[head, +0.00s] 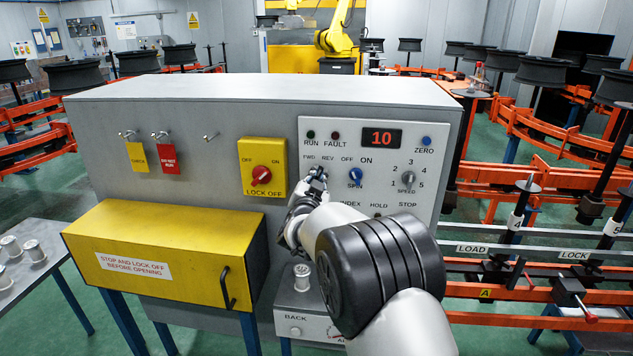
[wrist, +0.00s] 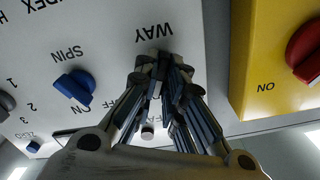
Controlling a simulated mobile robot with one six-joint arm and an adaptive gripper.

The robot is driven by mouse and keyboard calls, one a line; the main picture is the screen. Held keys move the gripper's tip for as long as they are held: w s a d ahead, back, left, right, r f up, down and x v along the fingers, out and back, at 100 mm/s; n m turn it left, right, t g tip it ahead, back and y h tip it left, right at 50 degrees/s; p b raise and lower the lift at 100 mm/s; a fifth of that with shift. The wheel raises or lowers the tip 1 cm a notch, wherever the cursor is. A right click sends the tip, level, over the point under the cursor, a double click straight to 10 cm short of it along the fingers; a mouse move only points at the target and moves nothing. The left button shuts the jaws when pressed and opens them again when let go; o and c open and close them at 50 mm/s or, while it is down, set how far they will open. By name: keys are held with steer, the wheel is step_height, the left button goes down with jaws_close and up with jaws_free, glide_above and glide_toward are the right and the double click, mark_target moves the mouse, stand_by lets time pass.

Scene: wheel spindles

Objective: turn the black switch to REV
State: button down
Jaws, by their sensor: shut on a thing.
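The white control panel (head: 440,150) on the grey cabinet carries the labels FWD and REV (head: 328,159) near its left side. My gripper (head: 318,176) is just below these labels, its fingertips at the panel. In the wrist view, which is upside down, my gripper (wrist: 164,68) is shut on the black switch beside the word WAY (wrist: 158,34). The fingers hide nearly all of the switch, so I cannot tell which label it points to. FWD and REV are hidden behind the fingers in the wrist view.
A blue SPIN knob (head: 355,177) and a grey numbered dial (head: 407,180) are to the right. The red lock-off switch (head: 262,175) on its yellow plate is to the left. A yellow box (head: 165,250) juts out below. The display (head: 381,138) reads 10.

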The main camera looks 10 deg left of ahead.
stand_by(0.3)
steer(key=c, duration=1.8)
jaws_free()
steer(key=shift+o, duration=0.6)
steer(key=shift+w, duration=0.1)
steer(key=s, duration=1.2)
steer(key=shift+a, duration=0.2)
